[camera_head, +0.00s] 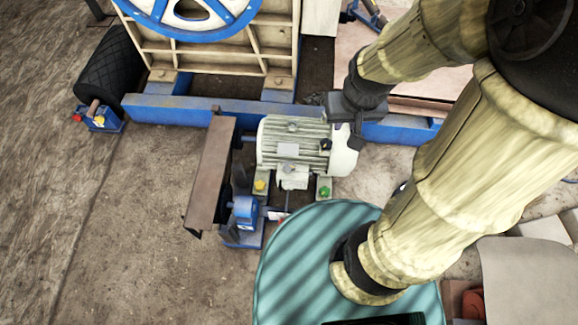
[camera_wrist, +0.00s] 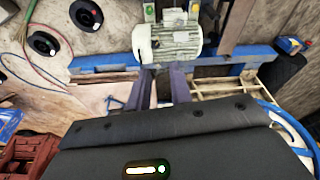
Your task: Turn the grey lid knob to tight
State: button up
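A grey ribbed motor (camera_head: 291,146) stands in front of the blue frame. Its top carries a small pale plate, and a small dark knob-like part (camera_head: 326,145) sits near its right end. I cannot make out for sure which part is the grey lid knob or how it is turned. A yellow knob (camera_head: 260,185) and a green knob (camera_head: 325,190) sit at the motor's feet. My gripper (camera_head: 357,140) hangs close to the motor's right end. In the wrist view my gripper (camera_wrist: 162,80) has its two fingers apart, pointing towards the motor (camera_wrist: 168,42), with nothing seen between them.
The blue frame beam (camera_head: 190,108) runs behind the motor. A brown guard (camera_head: 211,170) and a blue pump-like unit (camera_head: 244,211) stand left of it. A teal ribbed surface (camera_head: 290,265) is in front. Black reels (camera_wrist: 42,45) and hoses lie on the floor.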

jog(key=o, duration=1)
jog(key=w+f+b, duration=0.3)
jog(key=f+b, duration=0.1)
jog(key=f, duration=0.1)
jog(key=shift+w+a+f+n+b, duration=0.15)
jog(key=shift+a+f+n+b, duration=0.1)
jog(key=shift+a+n+b, duration=0.15)
jog(key=n+g+b, duration=0.3)
jog(key=n+b, duration=0.2)
jog(key=b, duration=2.5)
send_over(290, 167)
notch_tip(290, 167, down, 45)
jog(key=shift+r, duration=0.1)
notch_tip(290, 167, down, 18)
jog(key=b, duration=0.5)
jog(key=shift+r+b, duration=0.25)
jog(key=shift+b, duration=0.05)
jog(key=c, duration=1)
